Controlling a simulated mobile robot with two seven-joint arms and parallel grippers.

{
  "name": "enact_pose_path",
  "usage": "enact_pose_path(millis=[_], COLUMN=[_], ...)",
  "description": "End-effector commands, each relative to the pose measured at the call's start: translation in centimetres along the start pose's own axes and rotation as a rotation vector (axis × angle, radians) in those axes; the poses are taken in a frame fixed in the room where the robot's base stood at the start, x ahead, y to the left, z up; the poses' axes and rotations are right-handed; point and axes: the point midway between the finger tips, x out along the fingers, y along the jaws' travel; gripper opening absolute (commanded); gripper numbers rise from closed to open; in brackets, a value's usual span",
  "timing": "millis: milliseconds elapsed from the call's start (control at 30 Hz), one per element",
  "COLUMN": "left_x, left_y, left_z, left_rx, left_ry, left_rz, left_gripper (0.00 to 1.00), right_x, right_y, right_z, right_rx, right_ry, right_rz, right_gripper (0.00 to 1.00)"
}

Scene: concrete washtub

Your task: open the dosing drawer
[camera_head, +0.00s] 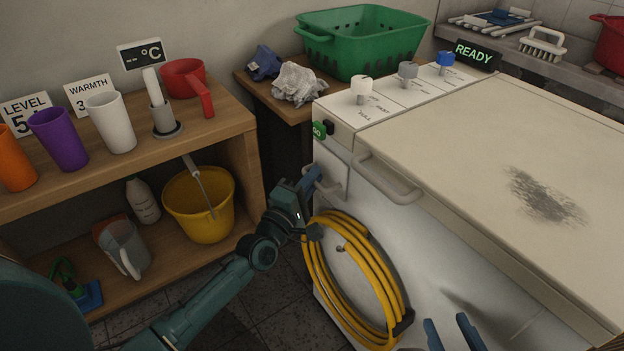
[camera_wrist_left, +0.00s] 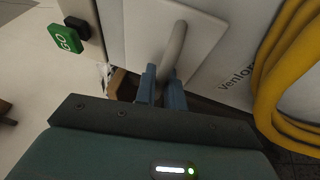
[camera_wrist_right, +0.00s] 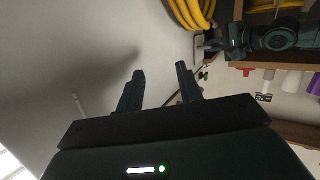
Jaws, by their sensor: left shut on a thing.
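The dosing drawer is a small pale panel (camera_wrist_left: 150,38) on the front of the white machine, below the green GO button (camera_head: 322,129). Its grey bar handle (camera_wrist_left: 177,45) stands out from the panel. My left gripper (camera_head: 314,178) is at this handle; in the left wrist view its two blue fingers (camera_wrist_left: 162,88) are shut on the handle's lower part. In the head view my gripper partly hides the drawer front. I cannot tell whether the drawer stands out from the machine. My right gripper (camera_wrist_right: 160,85) is open and empty, in front of the machine's front face.
A coiled yellow hose (camera_head: 350,275) hangs on the machine front beside my left gripper. The lid handle (camera_head: 388,182) sticks out above it. At the left, a wooden shelf (camera_head: 225,128) holds cups and a yellow bucket (camera_head: 200,208). Tiled floor lies between shelf and machine.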

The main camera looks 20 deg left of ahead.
Motion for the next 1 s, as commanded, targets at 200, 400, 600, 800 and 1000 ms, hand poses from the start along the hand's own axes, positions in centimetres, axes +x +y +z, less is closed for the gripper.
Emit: enact_pose_path(millis=[200, 400, 600, 800, 1000], left_x=[0.0, 0.0, -1.8, -6.3, -8.8], left_y=[0.0, 0.0, 0.2, 1.1, 1.6], left_z=[0.0, 0.0, -0.9, -2.8, -3.7], left_rx=[0.000, 0.000, 0.003, 0.006, 0.001], left_ry=[0.000, 0.000, 0.002, 0.002, 0.002], left_rz=[0.000, 0.000, -0.004, -0.006, -0.004], left_gripper=[0.00, 0.00, 0.00, 0.00, 0.00], right_x=[0.0, 0.0, -0.1, -0.3, -0.5], right_y=[0.0, 0.0, 0.0, 0.0, 0.1], right_z=[0.0, 0.0, -0.2, -0.1, -0.1], right_rx=[0.000, 0.000, 0.004, 0.015, 0.023], right_ry=[0.000, -0.001, -0.011, -0.062, -0.086], right_rz=[-0.001, -0.001, -0.005, -0.013, -0.014], right_gripper=[0.36, 0.36, 0.36, 0.36, 0.36])
